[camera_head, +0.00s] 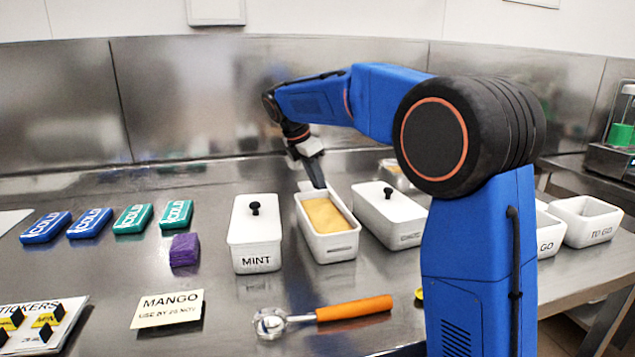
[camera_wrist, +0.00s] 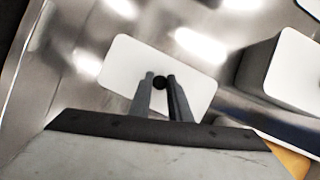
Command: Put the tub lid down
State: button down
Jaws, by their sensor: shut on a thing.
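The tub lid (camera_wrist: 130,65) is a white rectangle with a black knob (camera_wrist: 159,82). My gripper (camera_wrist: 160,80) is shut on that knob. In the head view my gripper (camera_head: 318,185) is behind the open white tub (camera_head: 331,248), and only a white sliver of the lid (camera_head: 304,186) shows beside the fingers. The lid is over bare steel counter; I cannot tell whether it touches it. The open tub holds yellow contents, which also show at the lower right of the wrist view (camera_wrist: 288,160).
A lidded MINT tub (camera_head: 255,235) stands left of the open tub and another lidded tub (camera_head: 390,215) right. Cold packs (camera_head: 130,218), a purple block (camera_head: 184,250), a MANGO card (camera_head: 167,309) and an orange-handled scoop (camera_head: 350,308) lie around. The counter behind the MINT tub is clear.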

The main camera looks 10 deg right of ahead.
jog(key=c, duration=1.6)
grip_release()
jog(key=shift+f, duration=0.1)
jog(key=shift+c, duration=0.2)
jog(key=v, duration=1.2)
jog(key=shift+s, duration=0.1)
